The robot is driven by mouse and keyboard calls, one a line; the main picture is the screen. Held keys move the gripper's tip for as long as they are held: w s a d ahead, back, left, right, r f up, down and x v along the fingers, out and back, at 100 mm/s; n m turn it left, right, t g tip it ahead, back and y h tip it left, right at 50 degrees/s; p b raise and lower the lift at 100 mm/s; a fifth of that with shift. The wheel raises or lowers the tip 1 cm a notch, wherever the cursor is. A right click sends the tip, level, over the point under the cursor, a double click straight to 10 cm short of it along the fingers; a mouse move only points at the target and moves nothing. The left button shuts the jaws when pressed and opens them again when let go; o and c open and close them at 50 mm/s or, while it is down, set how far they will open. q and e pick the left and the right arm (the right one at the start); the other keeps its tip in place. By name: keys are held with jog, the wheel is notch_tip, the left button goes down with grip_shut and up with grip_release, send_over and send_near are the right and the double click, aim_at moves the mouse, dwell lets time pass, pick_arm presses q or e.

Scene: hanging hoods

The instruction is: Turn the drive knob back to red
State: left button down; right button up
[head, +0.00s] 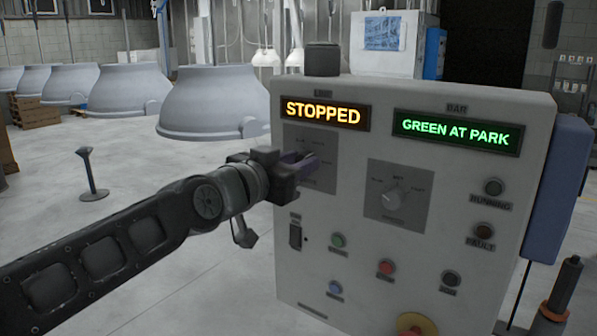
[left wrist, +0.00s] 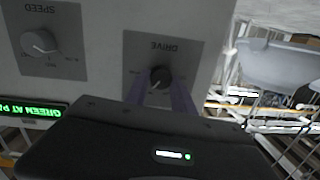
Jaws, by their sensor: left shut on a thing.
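The dark drive knob (left wrist: 160,76) sits on a grey plate (left wrist: 135,45) marked DRIVE, seen upside down in the left wrist view. My left gripper (head: 304,163) reaches the control panel (head: 420,290) from the left and is shut on the drive knob. Its two purple fingers stand either side of the knob in the left wrist view. In the head view the gripper hides the knob, so its pointer direction is unclear. The LINE display (head: 323,112) reads STOPPED in amber. The BAR display (head: 456,132) reads GREEN AT PARK. My right gripper is out of view.
The speed knob (head: 393,199) is right of the drive plate. A small switch (head: 295,236), a green button (head: 338,240), a red button (head: 385,267), a blue button (head: 335,288) and a red-and-yellow emergency stop (head: 417,325) sit lower. Grey hoods (head: 215,100) hang behind, left.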

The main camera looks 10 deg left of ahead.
pick_arm(q)
jog(key=n+h+b, duration=0.1)
jog(key=n, duration=0.7)
jog(key=n+h+b, duration=0.1)
jog(key=n+b, duration=0.1)
jog(key=n, duration=0.6)
jog(key=n+b, duration=0.2)
jog(key=n, duration=0.6)
jog(key=shift+w+a+f+h, duration=0.1)
jog(key=shift+a+f+h, duration=0.2)
jog(key=shift+a+h, duration=0.1)
jog(key=shift+d, duration=0.1)
jog(key=c, duration=1.1)
grip_release()
jog(key=b+v, duration=0.1)
jog(key=v, duration=0.6)
jog(key=shift+s+a, duration=0.25)
jog(key=shift+s, duration=0.05)
